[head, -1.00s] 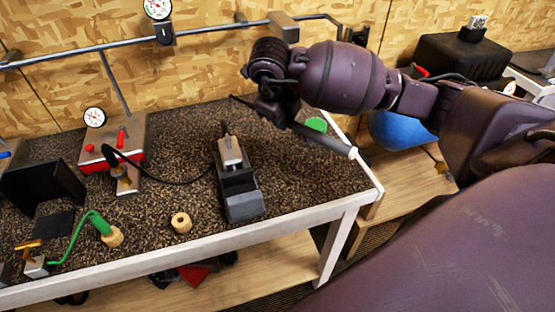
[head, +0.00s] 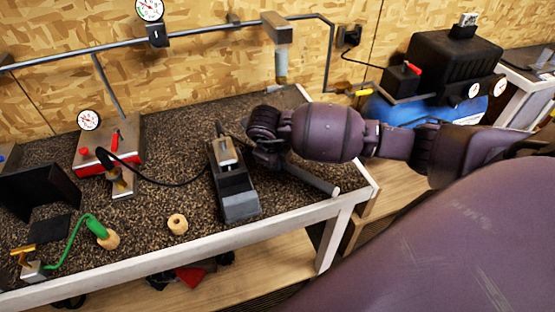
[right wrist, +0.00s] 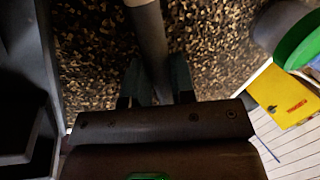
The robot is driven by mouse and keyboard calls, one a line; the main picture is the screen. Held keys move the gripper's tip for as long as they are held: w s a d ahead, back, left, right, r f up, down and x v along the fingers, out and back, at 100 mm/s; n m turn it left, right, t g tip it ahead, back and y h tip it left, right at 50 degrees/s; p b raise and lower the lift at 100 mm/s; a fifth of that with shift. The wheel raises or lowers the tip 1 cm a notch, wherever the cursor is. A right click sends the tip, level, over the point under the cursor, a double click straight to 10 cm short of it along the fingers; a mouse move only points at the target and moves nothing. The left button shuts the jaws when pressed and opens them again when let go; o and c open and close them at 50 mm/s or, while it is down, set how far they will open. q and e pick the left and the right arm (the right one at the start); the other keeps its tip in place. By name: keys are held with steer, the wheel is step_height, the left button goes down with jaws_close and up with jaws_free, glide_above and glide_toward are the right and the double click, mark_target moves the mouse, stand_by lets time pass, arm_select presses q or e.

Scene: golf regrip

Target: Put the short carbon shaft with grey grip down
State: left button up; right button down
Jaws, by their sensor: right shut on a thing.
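My right gripper (head: 268,158) is low over the speckled bench top, just right of the grey and black clamp device (head: 235,192). It is shut on the short carbon shaft with grey grip. The grey grip (head: 312,178) sticks out from under my arm to the lower right, its end near the bench's right front corner. In the right wrist view the shaft (right wrist: 148,38) runs between the two fingers (right wrist: 155,88). I cannot tell whether it touches the bench. The dark part of the shaft is mostly hidden in the head view. My left gripper is out of view.
The speckled bench (head: 170,110) has free room behind the clamp device. A green-rimmed container (right wrist: 298,40) is close by on the right in the right wrist view.

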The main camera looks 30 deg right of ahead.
steer(key=shift+f, duration=0.2)
steer(key=shift+s+f+b, duration=0.1)
steer(key=shift+f+b, duration=0.3)
steer(key=shift+f, duration=0.1)
steer(key=c, duration=1.2)
jaws_free()
steer(key=shift+c, duration=0.2)
steer(key=shift+s+f, duration=0.1)
steer(key=shift+a+r+p, duration=0.1)
steer(key=shift+r+p, duration=0.25)
steer(key=shift+p, duration=0.05)
steer(key=v, duration=1.2)
steer(key=shift+w+r, duration=0.2)
steer(key=shift+r, duration=0.05)
